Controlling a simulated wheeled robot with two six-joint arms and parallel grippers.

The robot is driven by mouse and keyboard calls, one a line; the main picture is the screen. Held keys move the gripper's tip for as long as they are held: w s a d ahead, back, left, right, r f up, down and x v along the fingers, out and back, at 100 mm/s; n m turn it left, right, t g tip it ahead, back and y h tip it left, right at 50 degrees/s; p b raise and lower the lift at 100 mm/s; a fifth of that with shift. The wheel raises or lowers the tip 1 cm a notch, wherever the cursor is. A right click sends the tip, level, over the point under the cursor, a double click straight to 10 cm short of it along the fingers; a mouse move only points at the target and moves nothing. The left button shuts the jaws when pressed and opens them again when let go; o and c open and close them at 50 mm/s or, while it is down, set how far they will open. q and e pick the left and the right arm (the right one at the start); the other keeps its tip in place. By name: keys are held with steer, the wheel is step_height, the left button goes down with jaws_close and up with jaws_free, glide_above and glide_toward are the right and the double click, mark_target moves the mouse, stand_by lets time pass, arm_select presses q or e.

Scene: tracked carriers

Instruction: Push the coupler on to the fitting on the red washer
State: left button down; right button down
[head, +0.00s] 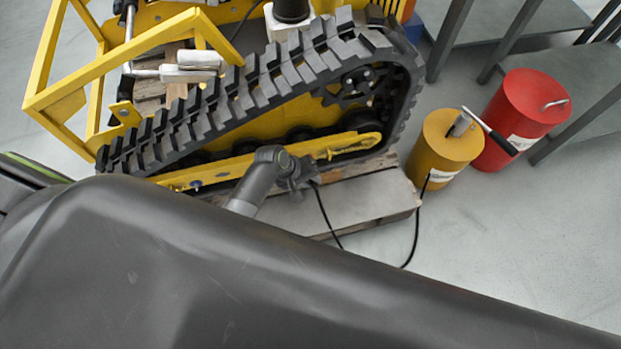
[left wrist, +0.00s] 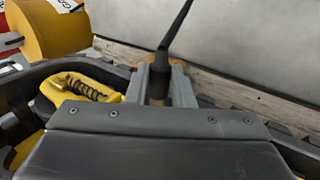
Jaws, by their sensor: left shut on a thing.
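My left gripper (head: 297,184) is beside the lower run of the rubber track, in front of the yellow track frame (head: 345,143). It is shut on the coupler, whose dark hose end (left wrist: 162,62) shows between the fingers (left wrist: 159,88) in the left wrist view. The black hose (head: 325,215) leads down from the gripper, passes behind my arm and comes up at the yellow can (head: 452,140). The coupler's tip is hidden. I cannot make out the fitting or a red washer in either view. My right gripper is not in view.
An opening with a coil spring (left wrist: 88,90) shows in the yellow frame. The track (head: 270,85) stands over wooden boards and a grey slab (head: 365,198). A red can (head: 525,115) stands behind the yellow can. Grey tables are at upper right. Floor is clear at right.

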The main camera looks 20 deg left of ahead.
arm_select(q)
steer(key=shift+p, duration=0.3)
steer(key=shift+w+a+b, duration=0.3)
steer(key=shift+w+a, duration=0.3)
steer(key=shift+w, duration=0.25)
stand_by(0.4)
steer(key=shift+p, duration=0.5)
stand_by(0.9)
steer(key=shift+w+a, duration=0.2)
steer(key=shift+w, duration=0.1)
stand_by(0.3)
steer(key=c, duration=1.2)
jaws_free()
